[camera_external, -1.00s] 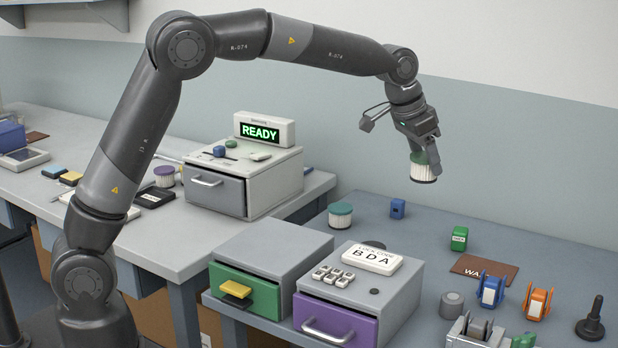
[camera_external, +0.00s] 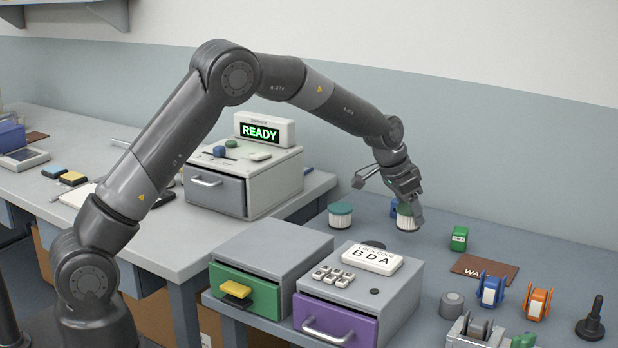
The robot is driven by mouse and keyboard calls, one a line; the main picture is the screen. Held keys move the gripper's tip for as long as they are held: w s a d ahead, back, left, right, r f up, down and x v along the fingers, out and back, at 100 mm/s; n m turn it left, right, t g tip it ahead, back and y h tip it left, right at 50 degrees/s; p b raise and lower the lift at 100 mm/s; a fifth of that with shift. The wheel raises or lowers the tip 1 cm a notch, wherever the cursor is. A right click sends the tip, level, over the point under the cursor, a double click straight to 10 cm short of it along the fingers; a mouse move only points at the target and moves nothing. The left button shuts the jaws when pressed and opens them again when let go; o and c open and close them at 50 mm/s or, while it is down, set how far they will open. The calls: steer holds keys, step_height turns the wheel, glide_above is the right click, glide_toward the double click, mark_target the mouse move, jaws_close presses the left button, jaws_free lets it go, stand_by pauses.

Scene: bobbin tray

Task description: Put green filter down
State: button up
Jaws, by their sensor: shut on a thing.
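The green filter (camera_external: 407,222), a white pleated cylinder with a green cap, is at the back of the right-hand table. My gripper (camera_external: 406,205) is shut on its green top from above. The filter's base is at or just above the tabletop; I cannot tell if it touches. My fingers partly hide the cap. A similar filter with a teal cap (camera_external: 340,215) stands upright to the left. A blue block (camera_external: 394,209) is just behind the held filter, partly hidden.
In front are a purple-drawer box (camera_external: 335,320) and a green-drawer box (camera_external: 245,290). Blue (camera_external: 490,290) and orange (camera_external: 537,300) holders stand at the right. Some tabletop around the held filter is clear.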

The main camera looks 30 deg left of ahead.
mark_target(408, 224)
steer(key=shift+w+a+f, duration=0.15)
steer(key=shift+w, duration=0.05)
steer(key=shift+f, duration=1.95)
steer(key=shift+f, duration=0.15)
steer(key=o, duration=1)
